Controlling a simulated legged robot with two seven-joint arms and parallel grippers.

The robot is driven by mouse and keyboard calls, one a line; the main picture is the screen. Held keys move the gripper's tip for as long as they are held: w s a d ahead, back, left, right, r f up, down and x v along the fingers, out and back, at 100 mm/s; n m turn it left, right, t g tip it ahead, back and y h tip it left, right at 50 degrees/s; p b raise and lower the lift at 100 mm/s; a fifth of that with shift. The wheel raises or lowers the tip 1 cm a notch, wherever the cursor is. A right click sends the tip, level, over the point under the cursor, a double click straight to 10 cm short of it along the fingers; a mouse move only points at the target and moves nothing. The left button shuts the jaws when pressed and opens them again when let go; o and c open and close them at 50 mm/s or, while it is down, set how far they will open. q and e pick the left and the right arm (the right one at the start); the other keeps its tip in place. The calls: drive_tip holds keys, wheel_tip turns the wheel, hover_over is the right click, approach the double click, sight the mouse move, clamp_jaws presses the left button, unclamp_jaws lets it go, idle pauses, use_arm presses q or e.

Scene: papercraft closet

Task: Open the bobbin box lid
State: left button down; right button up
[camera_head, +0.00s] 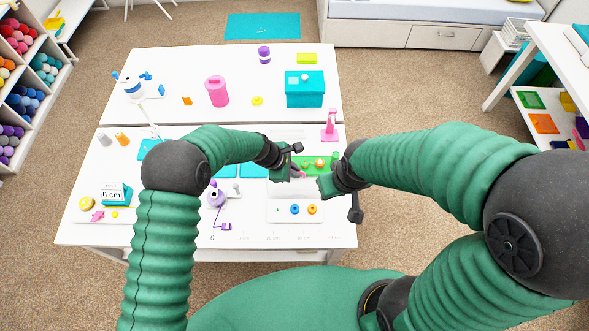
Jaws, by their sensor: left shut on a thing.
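A pale, low box with small blue and orange bobbins (295,209) lies at the front right of the near white table; I take it for the bobbin box. My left gripper (299,175) is at its back part, shut on what appears to be the lid. The gripper hides the grip, and the lid's angle cannot be made out. My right gripper (322,187) is at the box's right side, close to the left one. Its fingers are small and partly hidden, so I cannot tell whether they are open.
A green tray with orange pieces (321,163) lies just behind the grippers. A pink stand (330,127) is beyond it. A teal box (305,91) and a pink canister (217,92) are on the far table.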

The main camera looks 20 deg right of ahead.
use_arm(q)
drive_tip(key=shift+w, duration=0.25)
idle(0.3)
drive_tip(key=c, duration=1.8)
unclamp_jaws()
drive_tip(key=b+v, duration=0.2)
drive_tip(key=v, duration=1.4)
drive_tip(key=shift+a+r, duration=0.2)
drive_tip(key=shift+a, duration=0.1)
drive_tip(key=s+a+f+m+y+b, duration=0.1)
drive_tip(key=s+a+m, duration=0.3)
drive_tip(key=a, duration=0.5)
drive_tip(key=s+a+f+m+t+y, duration=0.1)
drive_tip(key=s+a+m+y, duration=0.1)
drive_tip(key=s+a+m, duration=0.3)
drive_tip(key=s+a+f+m+y+b, duration=0.1)
drive_tip(key=s+a+m, duration=0.4)
drive_tip(key=a, duration=0.7)
drive_tip(key=shift+s+a+f+y+b, duration=0.15)
drive_tip(key=shift+s+a+y+b, duration=0.3)
drive_tip(key=shift+s, duration=0.3)
